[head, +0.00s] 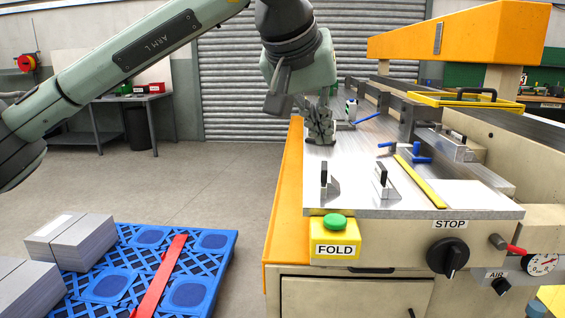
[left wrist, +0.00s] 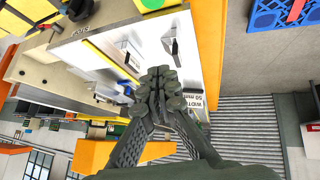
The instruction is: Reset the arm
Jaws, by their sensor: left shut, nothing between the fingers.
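My left arm (head: 125,60) comes in from the left in the head view and bends down at the wrist. My left gripper (head: 320,132) points down over the far left part of the machine's metal bed (head: 290,200). Its dark fingers are closed together with nothing between them, as the left wrist view (left wrist: 162,82) also shows. I cannot tell whether the fingertips touch the bed. My right gripper is in neither view.
The orange and cream machine has a green FOLD button (head: 334,222), a black STOP knob (head: 447,257) and upright black-handled stops (head: 382,178). A blue pallet (head: 205,262) with grey sheet stacks (head: 72,240) lies at lower left. Open floor (head: 225,175) lies between.

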